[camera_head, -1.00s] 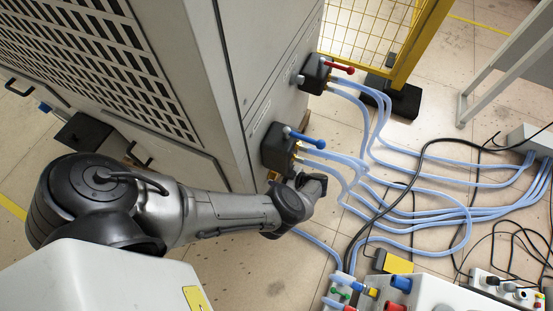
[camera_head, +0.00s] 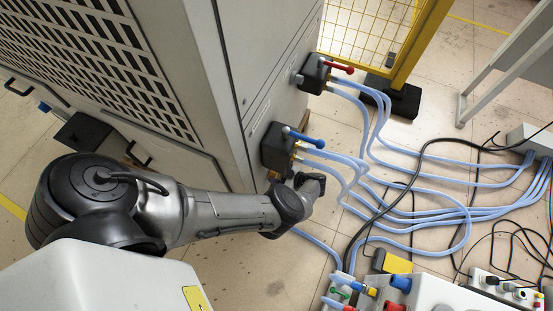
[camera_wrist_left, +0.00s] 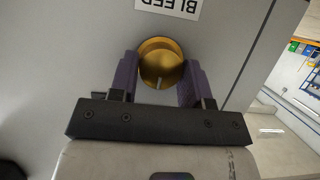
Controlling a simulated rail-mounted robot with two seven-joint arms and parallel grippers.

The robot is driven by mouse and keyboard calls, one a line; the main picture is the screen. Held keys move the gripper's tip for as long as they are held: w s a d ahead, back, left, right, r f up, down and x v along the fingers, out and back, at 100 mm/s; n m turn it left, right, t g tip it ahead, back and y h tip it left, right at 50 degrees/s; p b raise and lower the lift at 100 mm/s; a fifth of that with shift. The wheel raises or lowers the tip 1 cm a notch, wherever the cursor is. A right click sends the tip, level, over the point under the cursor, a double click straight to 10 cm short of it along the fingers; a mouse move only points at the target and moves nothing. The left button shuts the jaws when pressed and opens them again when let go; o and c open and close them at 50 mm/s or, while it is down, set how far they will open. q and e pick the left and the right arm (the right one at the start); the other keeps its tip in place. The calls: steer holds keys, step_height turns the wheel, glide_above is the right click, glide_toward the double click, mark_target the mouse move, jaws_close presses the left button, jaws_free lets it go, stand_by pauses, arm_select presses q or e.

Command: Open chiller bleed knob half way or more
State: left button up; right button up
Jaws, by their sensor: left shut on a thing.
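The bleed knob (camera_wrist_left: 161,62) is a round brass knob on the grey chiller panel in the left wrist view. A white label reading BLEED (camera_wrist_left: 168,5) shows upside down above it. The purple fingers of my left gripper (camera_wrist_left: 161,78) are on both sides of the knob and shut on it. A small notch or mark shows near the knob's lower edge. In the head view, my left arm reaches to the chiller cabinet (camera_head: 200,60) below the blue-handled valve (camera_head: 300,138). The knob is largely hidden there. My right gripper is not in view.
A red-handled valve (camera_head: 338,68) sits farther along the cabinet. Pale blue hoses (camera_head: 410,187) run from both valves across the floor, close to my left wrist. A yellow guard fence (camera_head: 405,50) stands behind. Equipment with coloured fittings (camera_head: 400,283) stands at the bottom right.

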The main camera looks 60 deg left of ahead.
arm_select(q)
steer(key=shift+f, duration=0.1)
steer(key=shift+w+a+f+m+g+h+b, duration=0.1)
steer(key=shift+m+g+h+b, duration=0.3)
steer(key=shift+m+g+b, duration=0.5)
steer(key=shift+w+a+f+m+g+h+b, duration=0.1)
steer(key=shift+m+g+h+b, duration=0.35)
steer(key=shift+m+b, duration=0.7)
steer(key=shift+r+m+g, duration=0.1)
steer(key=shift+m+g, duration=0.15)
steer(key=shift+m, duration=0.1)
steer(key=o, duration=0.9)
steer(key=shift+s+a, duration=0.1)
steer(key=shift+s, duration=0.05)
steer(key=shift+r, duration=0.1)
steer(key=shift+w+d+r, duration=0.1)
steer(key=shift+w+d, duration=0.1)
steer(key=shift+w, duration=0.05)
